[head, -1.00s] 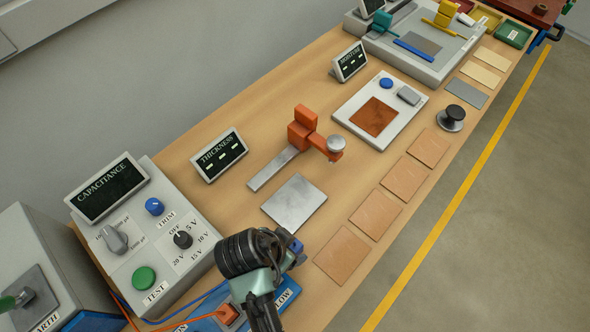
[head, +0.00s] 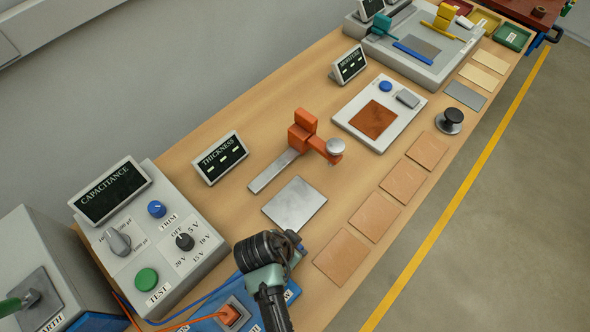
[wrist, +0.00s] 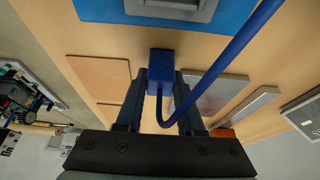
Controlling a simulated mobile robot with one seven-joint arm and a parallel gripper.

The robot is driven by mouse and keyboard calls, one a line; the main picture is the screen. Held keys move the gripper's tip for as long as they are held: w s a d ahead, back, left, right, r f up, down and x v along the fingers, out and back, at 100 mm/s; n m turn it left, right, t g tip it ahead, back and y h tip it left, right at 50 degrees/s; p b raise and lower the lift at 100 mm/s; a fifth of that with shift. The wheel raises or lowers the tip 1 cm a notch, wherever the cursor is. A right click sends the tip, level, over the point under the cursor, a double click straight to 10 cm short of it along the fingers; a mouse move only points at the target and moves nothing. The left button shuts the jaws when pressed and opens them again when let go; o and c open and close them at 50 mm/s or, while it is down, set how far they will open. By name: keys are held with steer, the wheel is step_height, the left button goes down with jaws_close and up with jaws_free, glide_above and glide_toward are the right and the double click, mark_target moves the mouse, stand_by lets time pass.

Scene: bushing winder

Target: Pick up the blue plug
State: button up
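The blue plug (wrist: 161,68) is a small box-shaped block with a thick blue cable (wrist: 225,62) looping from it. In the wrist view it sits between the two dark fingers of my gripper (wrist: 161,76), which close on its sides. The plug appears off the blue panel (wrist: 100,12), above the wooden bench. In the head view my gripper (head: 292,246) is over the bench near the panel (head: 205,324), and the arm hides most of the plug.
An orange plug (head: 230,314) sits in the blue panel. The capacitance box (head: 160,238) stands to the left. A metal plate (head: 294,204) and several tan sheets (head: 342,258) lie close by. The thickness gauge (head: 316,138) stands farther back.

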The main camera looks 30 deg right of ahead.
jaws_close()
steer(key=shift+r, duration=0.15)
step_height(320, 180, up, 10)
steer(key=shift+f+b, duration=0.1)
steer(key=shift+b, duration=0.4)
steer(key=shift+o, duration=0.4)
jaws_free()
jaws_close()
